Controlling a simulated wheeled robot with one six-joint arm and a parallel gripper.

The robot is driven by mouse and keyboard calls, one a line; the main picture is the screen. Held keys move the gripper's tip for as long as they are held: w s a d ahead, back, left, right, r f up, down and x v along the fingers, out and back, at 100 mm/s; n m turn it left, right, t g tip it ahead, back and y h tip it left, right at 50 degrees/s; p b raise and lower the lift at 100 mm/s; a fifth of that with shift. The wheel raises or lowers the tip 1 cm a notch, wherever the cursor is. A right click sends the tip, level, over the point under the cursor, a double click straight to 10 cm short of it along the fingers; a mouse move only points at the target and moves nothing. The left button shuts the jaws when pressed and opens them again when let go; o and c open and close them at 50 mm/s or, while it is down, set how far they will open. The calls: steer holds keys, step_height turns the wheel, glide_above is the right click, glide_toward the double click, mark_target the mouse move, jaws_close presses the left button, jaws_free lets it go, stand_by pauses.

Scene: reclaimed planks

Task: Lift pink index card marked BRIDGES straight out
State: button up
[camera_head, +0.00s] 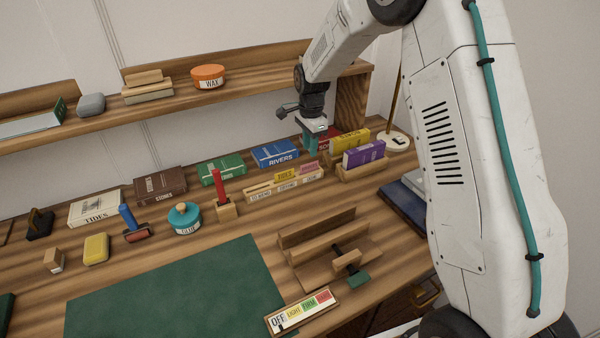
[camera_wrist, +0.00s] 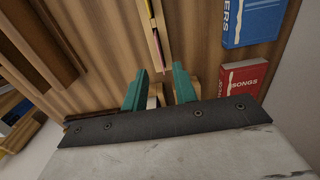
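The pink index card (camera_head: 308,168) stands at the right end of a narrow wooden card box (camera_head: 262,194), behind the box's labelled front; its lettering is too small to read. A yellow card (camera_head: 285,175) stands left of it. In the wrist view the pink card (camera_wrist: 158,50) is seen edge-on as a thin line in the box (camera_wrist: 154,38). My gripper (camera_head: 312,145) hangs above and behind the box's right end. Its teal fingers are apart with nothing gripped between them; in the wrist view the gripper (camera_wrist: 160,85) lies just below the card's near end.
A red SONGS book (camera_wrist: 242,80) and a blue RIVERS book (camera_head: 275,154) lie behind the box. A wooden holder (camera_head: 362,172) with yellow and purple items stands to the right. The shelf (camera_head: 235,82) runs above.

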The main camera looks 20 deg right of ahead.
mark_target(310, 164)
step_height(310, 164, down, 2)
steer(key=shift+d, duration=0.15)
step_height(310, 164, down, 5)
steer(key=shift+s+f, duration=0.1)
steer(key=shift+f, duration=0.1)
jaws_close()
